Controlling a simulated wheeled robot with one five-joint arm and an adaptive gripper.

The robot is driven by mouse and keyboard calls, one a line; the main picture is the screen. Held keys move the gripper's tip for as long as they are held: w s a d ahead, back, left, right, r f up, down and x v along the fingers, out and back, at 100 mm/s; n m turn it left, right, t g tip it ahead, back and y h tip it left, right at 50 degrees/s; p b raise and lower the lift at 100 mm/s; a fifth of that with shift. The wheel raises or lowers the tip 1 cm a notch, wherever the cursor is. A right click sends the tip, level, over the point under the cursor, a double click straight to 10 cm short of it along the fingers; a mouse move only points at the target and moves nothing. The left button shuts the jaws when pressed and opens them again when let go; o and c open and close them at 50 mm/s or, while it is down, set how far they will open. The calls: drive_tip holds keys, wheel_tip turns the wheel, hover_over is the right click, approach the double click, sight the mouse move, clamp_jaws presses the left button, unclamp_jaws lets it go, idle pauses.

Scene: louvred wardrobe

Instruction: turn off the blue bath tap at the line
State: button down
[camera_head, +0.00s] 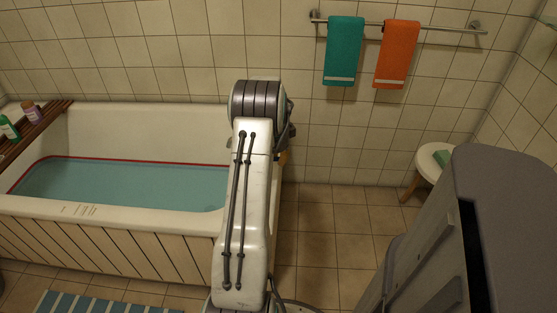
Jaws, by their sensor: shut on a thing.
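The white bath (150,212) stands against the tiled wall at the left and holds blue-green water (130,185). A red line (125,160) runs round the inside of the bath. Along the far side, the water surface lies close below this line. My arm stands in front of the right end of the bath and hides that part. The blue tap does not show, and neither do my gripper's fingers, so I cannot see what they touch.
A wooden rack (38,128) with bottles lies across the bath's left end. Teal (344,52) and orange (397,54) towels hang on a wall rail. A white stool (428,164) stands at right. The tiled floor (335,230) between bath and stool is clear. A striped mat (95,303) lies in front.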

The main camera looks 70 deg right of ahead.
drive_tip(key=c, duration=1.1)
unclamp_jaws()
drive_tip(key=shift+o, duration=0.2)
drive_tip(key=shift+r, duration=0.1)
wheel_tip(320, 180, up, 12)
drive_tip(key=a, duration=0.2)
drive_tip(key=shift+s+f, duration=0.25)
drive_tip(key=shift+a, duration=0.1)
